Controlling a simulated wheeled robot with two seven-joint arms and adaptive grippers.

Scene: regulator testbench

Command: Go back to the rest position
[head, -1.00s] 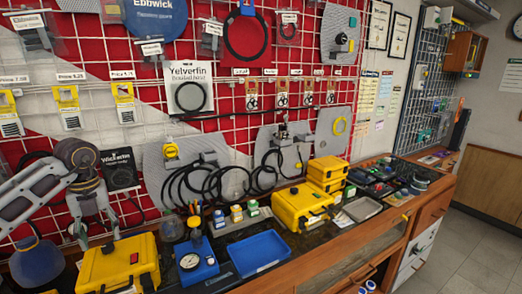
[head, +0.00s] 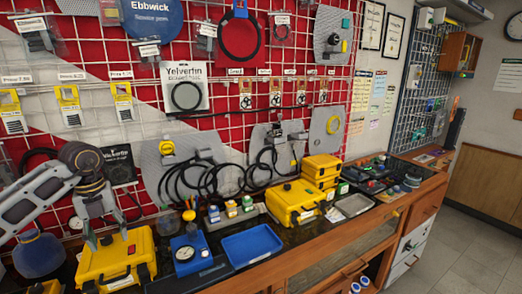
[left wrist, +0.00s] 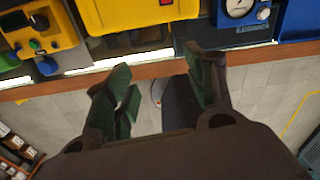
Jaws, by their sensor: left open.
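My left gripper (head: 105,242) hangs at the left of the head view, fingers pointing down, in front of the wall grid and by the yellow case (head: 118,262) on the bench. In the left wrist view the gripper (left wrist: 162,82) has its fingers spread with nothing between them. The bench front edge and grey floor show beyond and below the fingers there. The yellow case (left wrist: 135,14) lies at the top of that view, ahead of the fingertips. My right gripper is in neither view.
Beside the case stand a blue gauge unit (head: 190,258) and a blue tray (head: 252,246). A yellow device (left wrist: 42,28) is at the wrist view's upper left. Floor (head: 480,235) at the right is clear.

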